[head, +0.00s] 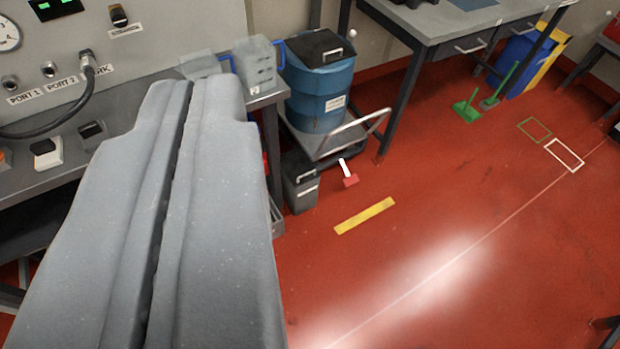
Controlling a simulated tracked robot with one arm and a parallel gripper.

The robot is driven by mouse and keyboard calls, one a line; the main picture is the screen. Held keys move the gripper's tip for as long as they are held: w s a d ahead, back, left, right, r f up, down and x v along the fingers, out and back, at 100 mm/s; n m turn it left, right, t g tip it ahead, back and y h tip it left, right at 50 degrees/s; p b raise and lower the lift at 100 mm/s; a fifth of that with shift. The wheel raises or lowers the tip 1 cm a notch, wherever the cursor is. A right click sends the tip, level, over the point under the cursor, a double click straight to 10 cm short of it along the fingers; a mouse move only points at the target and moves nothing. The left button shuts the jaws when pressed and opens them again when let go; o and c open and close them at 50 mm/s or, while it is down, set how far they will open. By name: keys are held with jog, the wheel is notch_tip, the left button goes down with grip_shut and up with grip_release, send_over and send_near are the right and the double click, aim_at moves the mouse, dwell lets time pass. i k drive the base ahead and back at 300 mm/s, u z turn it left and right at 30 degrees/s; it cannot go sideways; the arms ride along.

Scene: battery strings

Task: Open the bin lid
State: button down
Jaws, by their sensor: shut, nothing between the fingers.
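My gripper (192,86) fills the left foreground, its two grey fingers pressed together with only a thin dark seam between them. A blue drum-shaped bin (318,98) with a black lid (315,47) stands beyond it to the right; the lid looks closed and has a light handle on top. A smaller dark grey bin (301,192) with a pale label stands on the floor below it, and its top looks closed. My gripper appears apart from both bins. The task does not say which bin is meant.
The blue bin stands on a trolley (352,133) with a curved rail. A grey bench (110,135) and a control panel (150,40) are at left, a table (440,22) at back. A small red object (350,181) lies near the grey bin. Red floor (480,190) is largely clear.

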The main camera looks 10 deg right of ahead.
aim_at(300, 169)
jog(key=u, duration=0.05)
jog(key=i, duration=1)
jog(key=z, duration=0.05)
